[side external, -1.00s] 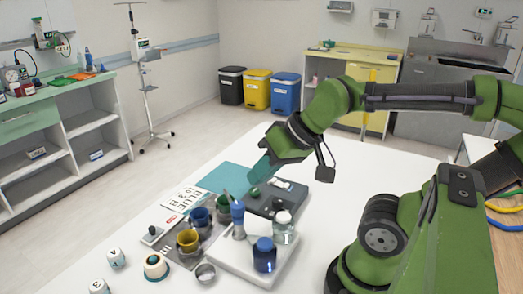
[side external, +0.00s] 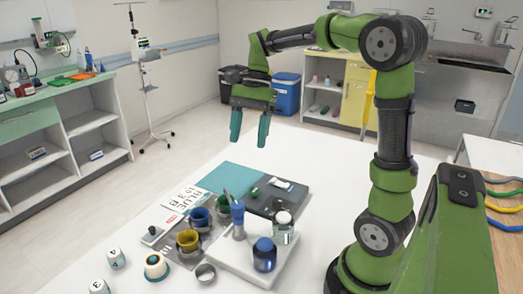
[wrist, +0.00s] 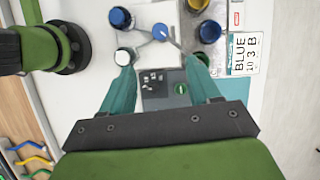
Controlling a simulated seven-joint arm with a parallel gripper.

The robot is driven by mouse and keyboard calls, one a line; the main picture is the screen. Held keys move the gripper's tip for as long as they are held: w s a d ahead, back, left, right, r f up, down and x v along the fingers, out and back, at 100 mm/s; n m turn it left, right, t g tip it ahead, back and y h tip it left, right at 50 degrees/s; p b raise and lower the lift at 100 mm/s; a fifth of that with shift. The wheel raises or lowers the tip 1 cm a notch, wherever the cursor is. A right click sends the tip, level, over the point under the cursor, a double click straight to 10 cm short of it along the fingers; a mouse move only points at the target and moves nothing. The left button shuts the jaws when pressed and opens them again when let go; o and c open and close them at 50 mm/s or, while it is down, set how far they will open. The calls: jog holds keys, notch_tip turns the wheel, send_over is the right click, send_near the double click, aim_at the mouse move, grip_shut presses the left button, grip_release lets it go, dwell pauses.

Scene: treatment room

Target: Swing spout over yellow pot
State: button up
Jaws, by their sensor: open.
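The spout is a thin grey arm on a blue-topped post (side external: 238,215) on the white base. It slants toward the green pot (side external: 222,208); the wrist view shows the spout's blue hub (wrist: 160,32), with its arm pointing to the lower right. The yellow pot (side external: 188,241) stands at the front of a row, with the blue pot (side external: 199,219) in the middle and green at the back. The blue pot also shows in the wrist view (wrist: 209,32). My gripper (side external: 249,138) is open and empty, high above the table behind these things, fingers pointing down.
A blue bottle (side external: 264,256) and a white-lidded clear jar (side external: 284,228) stand close beside the post. A dark device (side external: 277,195) sits behind it. A BLUE card (side external: 187,201) lies left of the pots. A small metal cup (side external: 205,273) and numbered blocks are in front.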

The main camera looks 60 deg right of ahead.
aim_at(238, 204)
jog(key=x, duration=1.6)
jog(key=shift+f, duration=0.25)
grip_shut()
